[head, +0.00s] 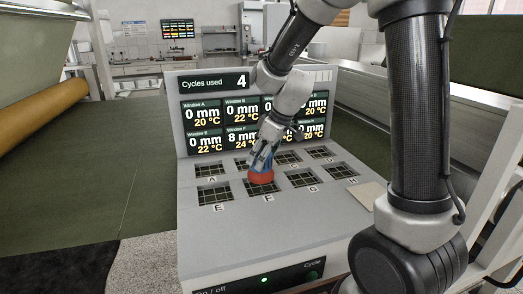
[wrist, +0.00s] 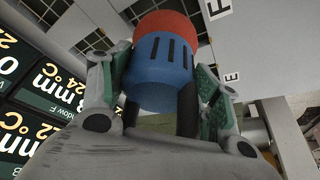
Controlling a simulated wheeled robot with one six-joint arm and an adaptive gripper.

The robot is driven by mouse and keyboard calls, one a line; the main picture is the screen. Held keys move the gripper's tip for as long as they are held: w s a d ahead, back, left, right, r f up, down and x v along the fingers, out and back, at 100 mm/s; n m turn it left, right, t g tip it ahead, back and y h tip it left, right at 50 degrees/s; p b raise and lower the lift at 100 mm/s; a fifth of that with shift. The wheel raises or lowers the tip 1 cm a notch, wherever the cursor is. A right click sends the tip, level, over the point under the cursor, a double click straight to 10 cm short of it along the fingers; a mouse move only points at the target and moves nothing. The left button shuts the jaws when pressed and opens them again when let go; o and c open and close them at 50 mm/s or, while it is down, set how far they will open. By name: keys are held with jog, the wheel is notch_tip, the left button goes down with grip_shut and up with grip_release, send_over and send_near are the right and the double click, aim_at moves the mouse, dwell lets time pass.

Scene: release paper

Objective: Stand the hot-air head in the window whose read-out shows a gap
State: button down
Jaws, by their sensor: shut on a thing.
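The hot-air head, a blue slotted cylinder with a red end (head: 261,177), is gripped with its red end down over window F (head: 262,189). It also shows in the wrist view (wrist: 165,60). I cannot tell whether the red end touches the window. My gripper (head: 265,158) is shut around the blue body, one finger on each side in the wrist view (wrist: 163,75). The window F read-out (head: 242,138) shows 8 mm and 24 °C. Windows A, B, D and E read 0 mm. My arm partly hides the C, G and H read-outs.
The grey console (head: 235,235) has two rows of gridded windows, lettered A to H. A cycle counter (head: 213,83) reads 4. A Cycle button (head: 312,275) and a green On/off light (head: 264,280) are on the front. A beige pad (head: 368,193) lies beside window H.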

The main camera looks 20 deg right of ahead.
jog(key=shift+f, duration=1.5)
jog(key=shift+f, duration=0.1)
jog(key=shift+c, duration=1.8)
grip_release()
jog(key=v, duration=1.1)
jog(key=s+d+r+m+h, duration=0.1)
jog(key=s+d+m, duration=0.2)
jog(key=s, duration=0.4)
jog(key=s+d+r+m+h, duration=0.1)
jog(key=s+d+r+m, duration=0.1)
jog(key=s, duration=0.6)
jog(key=s+d+r+m+t+h, duration=0.1)
jog(key=s+d+r+m, duration=0.1)
jog(key=s+d+m, duration=0.2)
jog(key=s+d, duration=0.2)
jog(key=s, duration=0.2)
jog(key=shift+s+d+r, duration=0.15)
jog(key=shift+d+r, duration=0.1)
jog(key=shift+d, duration=0.05)
